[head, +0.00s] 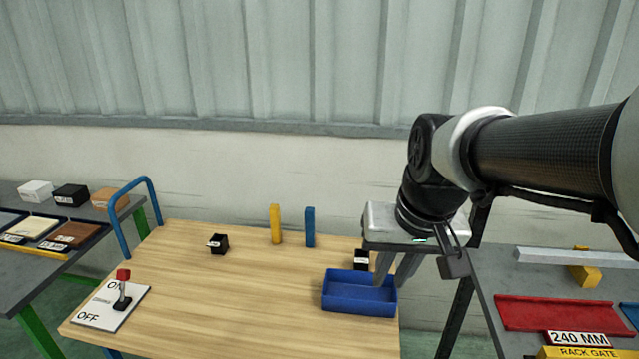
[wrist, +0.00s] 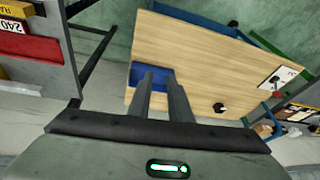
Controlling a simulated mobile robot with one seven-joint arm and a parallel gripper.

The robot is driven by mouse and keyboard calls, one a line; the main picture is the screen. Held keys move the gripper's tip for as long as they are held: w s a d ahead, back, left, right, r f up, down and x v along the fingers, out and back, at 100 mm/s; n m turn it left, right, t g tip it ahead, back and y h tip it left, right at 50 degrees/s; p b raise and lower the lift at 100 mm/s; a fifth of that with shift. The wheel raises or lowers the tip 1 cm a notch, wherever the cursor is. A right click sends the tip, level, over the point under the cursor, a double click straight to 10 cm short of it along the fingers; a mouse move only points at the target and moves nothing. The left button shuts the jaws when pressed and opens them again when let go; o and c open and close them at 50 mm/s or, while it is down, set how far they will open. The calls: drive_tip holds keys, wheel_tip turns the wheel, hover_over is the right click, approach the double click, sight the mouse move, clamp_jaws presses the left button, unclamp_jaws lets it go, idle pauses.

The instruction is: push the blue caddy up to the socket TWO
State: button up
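The blue caddy (head: 358,305) is an open tray at the right front of the wooden table. It also shows around and between my fingers in the wrist view (wrist: 160,76). A black block with a white label (head: 361,259) stands just behind it. Another such block (head: 218,243) stands further left and also shows in the wrist view (wrist: 220,108). The labels are too small to read, so I cannot tell which is TWO. My gripper (head: 396,277) points down near the caddy's back right corner, its fingers apart and empty. I cannot tell whether it touches the caddy.
Yellow (head: 275,224) and blue (head: 310,227) upright blocks stand at the table's back edge. An ON/OFF plate with a red-topped lever (head: 122,290) is at front left. A blue rail (head: 125,215) rises at the left. The table's middle is clear. A red tray (head: 555,317) lies on the right bench.

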sight(360, 296)
drive_tip(key=w+f, duration=0.3)
drive_tip(key=w+f+g, duration=0.1)
drive_tip(key=w+f, duration=0.3)
drive_tip(key=w+a+f+g+b, duration=0.1)
drive_tip(key=w+f, duration=0.2)
drive_tip(key=shift+w+f+m, duration=0.15)
drive_tip(key=shift+f+m, duration=0.15)
drive_tip(key=shift+m, duration=0.1)
clamp_jaws()
drive_tip(key=shift+m+g+h, duration=0.3)
drive_tip(key=shift+g, duration=0.6)
drive_tip(key=w+f, duration=0.1)
drive_tip(key=f, duration=0.6)
drive_tip(key=w+f+b, duration=0.1)
drive_tip(key=w+f, duration=0.1)
drive_tip(key=f, duration=0.4)
drive_tip(key=w+f, duration=0.2)
drive_tip(key=f, duration=0.5)
drive_tip(key=shift+f, duration=0.3)
drive_tip(key=w, duration=0.3)
drive_tip(key=shift+d+f, duration=0.2)
drive_tip(key=shift+d, duration=0.05)
drive_tip(key=shift+w, duration=0.45)
drive_tip(key=shift+d, duration=0.1)
drive_tip(key=w, duration=0.2)
drive_tip(key=w+d+b, duration=0.1)
drive_tip(key=w, duration=0.1)
drive_tip(key=shift+w, duration=0.3)
drive_tip(key=shift+r, duration=0.15)
drive_tip(key=shift+w, duration=0.1)
